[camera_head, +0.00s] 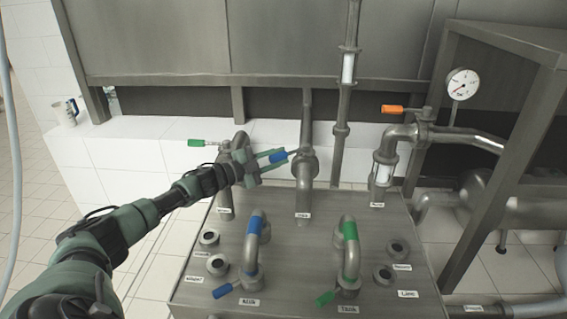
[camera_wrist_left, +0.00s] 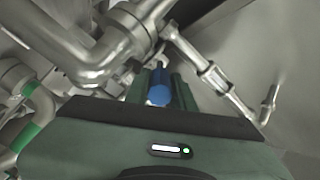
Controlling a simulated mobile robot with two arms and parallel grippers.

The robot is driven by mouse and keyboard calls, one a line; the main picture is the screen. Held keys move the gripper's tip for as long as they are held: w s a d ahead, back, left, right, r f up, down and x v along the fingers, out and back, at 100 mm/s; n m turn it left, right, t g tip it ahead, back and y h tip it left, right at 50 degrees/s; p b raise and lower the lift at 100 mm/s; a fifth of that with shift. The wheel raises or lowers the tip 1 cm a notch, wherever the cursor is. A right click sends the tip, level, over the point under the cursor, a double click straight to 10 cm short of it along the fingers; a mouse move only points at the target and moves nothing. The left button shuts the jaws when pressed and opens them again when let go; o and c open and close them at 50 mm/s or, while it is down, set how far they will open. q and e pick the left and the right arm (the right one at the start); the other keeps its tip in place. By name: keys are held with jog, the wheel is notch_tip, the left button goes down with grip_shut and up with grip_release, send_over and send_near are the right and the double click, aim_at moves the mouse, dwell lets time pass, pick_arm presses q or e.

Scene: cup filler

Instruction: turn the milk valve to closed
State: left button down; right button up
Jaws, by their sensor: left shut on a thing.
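A blue valve handle (camera_head: 278,156) sticks out to the left of the middle upright pipe (camera_head: 305,176), roughly across that pipe. The small label at the pipe's foot is too small to read surely. My left gripper (camera_head: 274,157) reaches it from the left and is shut on the blue handle. In the left wrist view the blue handle (camera_wrist_left: 158,88) lies between my two green fingers, its rounded end toward me. A second blue handle (camera_head: 223,290) sits low at the front, beside a label reading Milk and a blue-banded bent pipe (camera_head: 250,246). My right gripper is not in view.
A green handle (camera_head: 196,142) is left of the gripper, and an orange handle (camera_head: 393,109) is at the right pipe. A green-banded bent pipe (camera_head: 350,250) rises from the metal panel (camera_head: 300,265). A round gauge (camera_head: 462,84) and a metal frame stand at right.

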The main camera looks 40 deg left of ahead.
pick_arm(q)
jog(key=shift+f, duration=0.1)
dwell(0.3)
jog(key=c, duration=1.2)
grip_release()
jog(key=shift+s+a, duration=0.15)
jog(key=shift+s, duration=0.1)
jog(key=b+v, duration=0.1)
jog(key=v, duration=0.4)
jog(key=shift+s+a+f, duration=0.1)
jog(key=shift+s+a, duration=0.05)
jog(key=shift+s, duration=0.2)
jog(key=shift+b+v, duration=0.35)
jog(key=shift+v, duration=0.4)
